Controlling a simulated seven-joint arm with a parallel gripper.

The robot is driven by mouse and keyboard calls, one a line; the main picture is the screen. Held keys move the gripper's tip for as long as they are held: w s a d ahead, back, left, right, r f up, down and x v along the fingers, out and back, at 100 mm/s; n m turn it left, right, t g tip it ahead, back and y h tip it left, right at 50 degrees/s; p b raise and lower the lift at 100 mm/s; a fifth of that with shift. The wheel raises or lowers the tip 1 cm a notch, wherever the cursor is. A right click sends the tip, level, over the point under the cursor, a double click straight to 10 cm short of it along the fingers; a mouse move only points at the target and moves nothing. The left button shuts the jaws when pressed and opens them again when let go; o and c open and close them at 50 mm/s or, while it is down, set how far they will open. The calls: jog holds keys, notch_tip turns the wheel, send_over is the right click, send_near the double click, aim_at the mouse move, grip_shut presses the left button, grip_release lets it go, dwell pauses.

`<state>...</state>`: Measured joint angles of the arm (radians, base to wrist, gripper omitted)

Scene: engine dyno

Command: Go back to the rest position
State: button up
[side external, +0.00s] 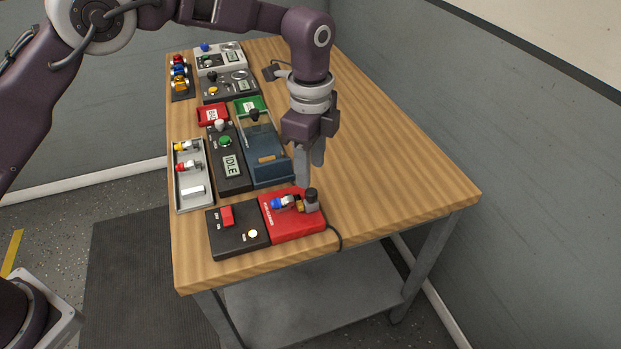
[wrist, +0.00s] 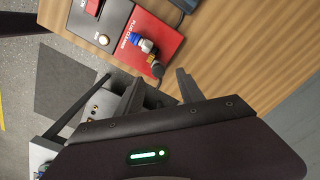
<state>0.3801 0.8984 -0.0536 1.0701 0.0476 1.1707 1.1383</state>
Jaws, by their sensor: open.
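My gripper (side external: 310,160) points down above the wooden table, just behind the red box (side external: 292,226) at the table's front. Its fingers look apart and hold nothing. In the wrist view my gripper (wrist: 160,90) shows two dark fingers with a gap between them. A small part with a blue end (side external: 282,203) lies on the red box beside a dark knob-like piece (side external: 311,197); the blue-ended part also shows in the wrist view (wrist: 145,45). My fingers appear apart from both.
A black switch box (side external: 238,243) with a red rocker and a lit lamp adjoins the red box. A grey tray (side external: 194,206) with small parts, an IDLE display panel (side external: 231,166) and a blue bin (side external: 267,165) stand at left. The table's right side (side external: 400,180) is clear.

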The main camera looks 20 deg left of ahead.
jog(key=shift+r, duration=0.95)
jog(key=s+a+r+n+t, duration=0.1)
jog(key=s+a+r+n, duration=0.3)
jog(key=r, duration=0.3)
jog(key=s+a+r+n+t, duration=0.1)
jog(key=s+a+r+n, duration=0.2)
jog(key=s+a+r, duration=0.35)
jog(key=s+a+n+t, duration=0.1)
jog(key=s+a+n, duration=0.3)
jog(key=s, duration=0.6)
jog(key=s+a+n+t, duration=0.2)
jog(key=s+a+n, duration=0.3)
jog(key=s, duration=0.5)
jog(key=shift+s+a+n+t, duration=0.2)
jog(key=shift+n+t, duration=0.1)
jog(key=shift+n, duration=0.7)
